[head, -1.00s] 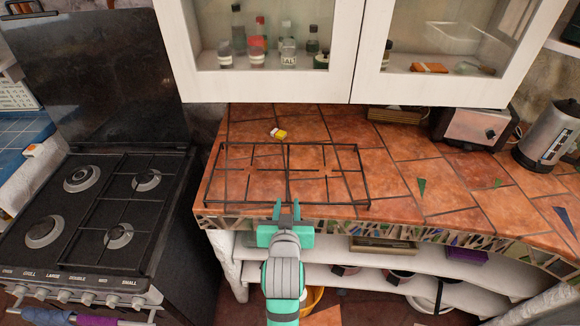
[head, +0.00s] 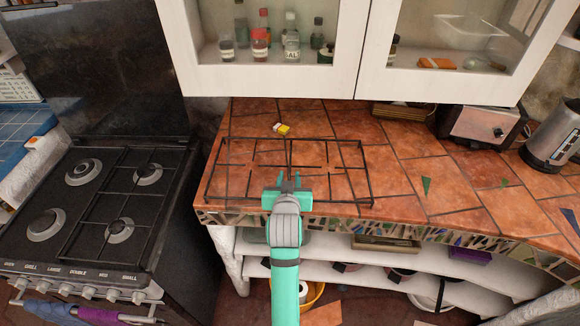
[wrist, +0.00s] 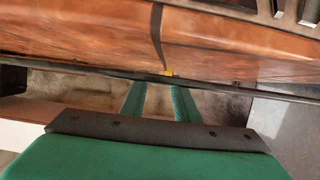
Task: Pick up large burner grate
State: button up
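The large burner grate (head: 333,139) is a black wire frame lying on the tiled counter beside the stove.
The stove (head: 100,215) with another grate stands at left. A toaster (head: 480,127) and a kettle (head: 553,135) are at right. Cabinets (head: 270,82) hang above the back.

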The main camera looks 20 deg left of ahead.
jog(key=shift+x, duration=0.85)
jog(key=shift+c, duration=0.3)
grip_shut()
dwell(0.5)
jog(key=shift+r, duration=0.1)
